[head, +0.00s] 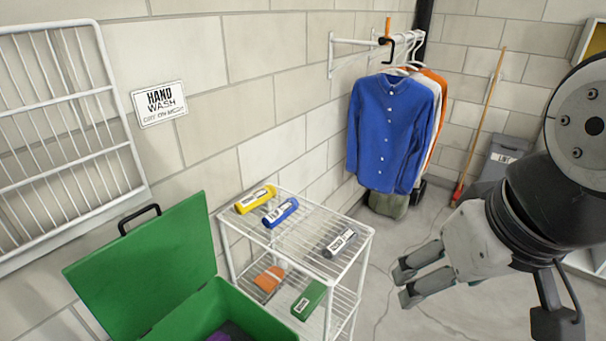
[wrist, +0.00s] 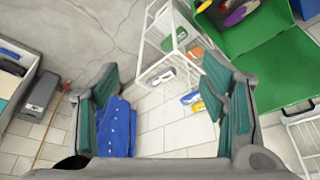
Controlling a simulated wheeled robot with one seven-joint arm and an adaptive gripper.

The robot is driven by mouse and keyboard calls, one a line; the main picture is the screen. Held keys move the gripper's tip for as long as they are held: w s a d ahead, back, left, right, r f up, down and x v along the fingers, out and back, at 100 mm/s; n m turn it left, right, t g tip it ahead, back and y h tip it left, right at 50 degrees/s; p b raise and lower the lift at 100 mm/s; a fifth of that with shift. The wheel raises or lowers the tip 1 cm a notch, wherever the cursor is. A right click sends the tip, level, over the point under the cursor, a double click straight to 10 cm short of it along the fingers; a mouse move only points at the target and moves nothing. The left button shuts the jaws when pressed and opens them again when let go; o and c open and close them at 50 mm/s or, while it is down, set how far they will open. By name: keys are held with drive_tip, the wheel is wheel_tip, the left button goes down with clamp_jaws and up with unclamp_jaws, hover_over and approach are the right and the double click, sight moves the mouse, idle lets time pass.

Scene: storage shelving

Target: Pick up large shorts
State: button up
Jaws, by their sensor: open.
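I cannot pick out any large shorts for certain in either view. Clothes hang on a wall rail: a blue buttoned shirt (head: 388,135) in front, with white and orange garments behind. The blue shirt also shows in the wrist view (wrist: 118,128), low between the fingers. A green lidded bin (head: 262,312) holds something purple; the wrist view shows purple, red and orange items in the bin (wrist: 228,45). My gripper (head: 405,284) is open and empty, in the air right of the wire shelf. Its teal-padded fingers (wrist: 158,75) are spread apart in the wrist view.
The white wire shelf (head: 300,232) carries yellow, blue and grey bottles on top and orange and green items below. A white rack (head: 62,120) is on the left wall. A broom (head: 482,125) and grey bin (head: 508,155) stand at the back. Floor before them is open.

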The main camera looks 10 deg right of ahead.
idle(0.3)
drive_tip(key=m+g+y+p, duration=0.1)
drive_tip(key=m+g+y, duration=0.1)
drive_tip(key=m, duration=0.8)
hover_over(342, 237)
drive_tip(key=s+d, duration=0.2)
drive_tip(key=s, duration=0.1)
wheel_tip(342, 237, down, 18)
drive_tip(key=x, duration=0.8)
drive_tip(key=shift+w+d+f, duration=0.15)
drive_tip(key=shift+w+f, duration=0.15)
drive_tip(key=shift+w, duration=0.05)
drive_tip(key=shift+p+x, duration=0.6)
drive_tip(key=shift+x, duration=2.05)
drive_tip(key=shift+s, duration=0.1)
